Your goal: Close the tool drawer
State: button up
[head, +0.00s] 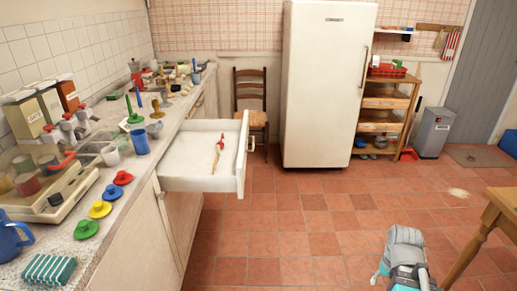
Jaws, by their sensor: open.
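The tool drawer (197,182) is pulled out from the counter on the left, its white front panel (243,155) facing the room. A handle shows on the outer side of the front panel. Part of my arm, grey and teal, shows at the bottom right, well apart from the drawer. I cannot make out my gripper's fingers in this view.
The counter (112,210) holds colourful lids, a blue cup (139,141), a dish rack and a striped sponge (48,269). A white fridge (325,85) and a chair (250,100) stand behind. A wooden table (497,215) is at right. The tiled floor between is clear.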

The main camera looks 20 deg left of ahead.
aim_at(186, 164)
jog(key=z, duration=1.1)
jog(key=i, duration=1.3)
jog(key=u, duration=2.45)
